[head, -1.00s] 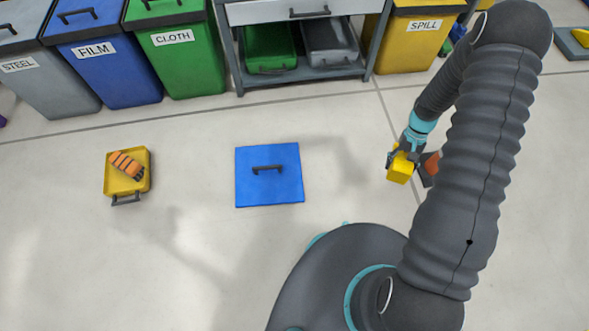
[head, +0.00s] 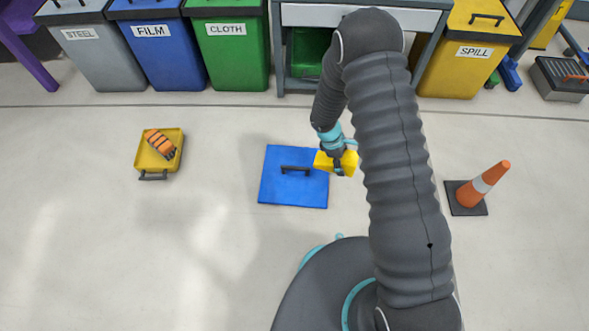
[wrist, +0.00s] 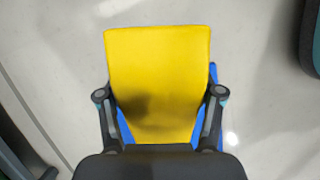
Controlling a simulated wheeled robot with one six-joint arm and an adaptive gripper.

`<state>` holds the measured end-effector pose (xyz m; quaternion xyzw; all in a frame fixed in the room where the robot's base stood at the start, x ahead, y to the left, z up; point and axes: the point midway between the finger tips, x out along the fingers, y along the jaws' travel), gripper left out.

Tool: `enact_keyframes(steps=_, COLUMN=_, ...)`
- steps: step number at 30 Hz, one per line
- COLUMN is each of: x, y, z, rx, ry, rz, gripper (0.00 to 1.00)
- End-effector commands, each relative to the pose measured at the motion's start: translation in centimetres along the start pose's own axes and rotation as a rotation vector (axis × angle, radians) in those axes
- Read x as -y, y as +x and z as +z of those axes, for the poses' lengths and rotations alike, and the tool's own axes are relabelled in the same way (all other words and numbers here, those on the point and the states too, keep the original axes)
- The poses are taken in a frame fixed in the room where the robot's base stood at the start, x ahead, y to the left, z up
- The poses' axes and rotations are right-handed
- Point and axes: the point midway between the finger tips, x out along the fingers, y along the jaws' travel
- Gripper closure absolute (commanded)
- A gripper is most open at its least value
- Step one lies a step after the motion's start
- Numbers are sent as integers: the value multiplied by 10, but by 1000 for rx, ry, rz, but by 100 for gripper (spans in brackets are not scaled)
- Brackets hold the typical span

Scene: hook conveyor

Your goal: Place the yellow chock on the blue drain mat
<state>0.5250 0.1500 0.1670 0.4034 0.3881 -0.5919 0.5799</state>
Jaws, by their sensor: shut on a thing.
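The yellow chock (head: 349,162) is held in my gripper (head: 338,160), above the right edge of the blue drain mat in the head view. In the wrist view the chock (wrist: 158,82) fills the middle, and the fingers of my gripper (wrist: 160,105) close on its two sides. The blue drain mat (head: 285,194) lies flat on the floor and has a dark handle on top. Strips of the mat (wrist: 214,80) show beside and behind the chock in the wrist view; the rest is hidden. The gap between chock and mat is hard to judge.
A yellow tray (head: 146,164) with an orange striped thing stands at the left. An orange cone (head: 484,184) stands at the right. Bins, including the blue FILM bin (head: 160,60), and a bench line the back. The floor around the mat is clear.

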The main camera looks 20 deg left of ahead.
Motion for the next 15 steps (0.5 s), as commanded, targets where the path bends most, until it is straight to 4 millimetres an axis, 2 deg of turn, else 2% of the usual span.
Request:
enact_keyframes(steps=1, x=1, y=-1, z=-13, rx=2, ry=-79, rz=29, gripper=85)
enact_keyframes(steps=6, x=2, y=-5, z=-36, rx=9, ry=-232, rz=84, gripper=85)
enact_keyframes(steps=10, x=12, y=-2, z=-51, rx=11, ry=-256, rz=92, gripper=85)
enact_keyframes(steps=15, x=35, y=7, z=-80, rx=10, ry=-254, rz=91, gripper=85)
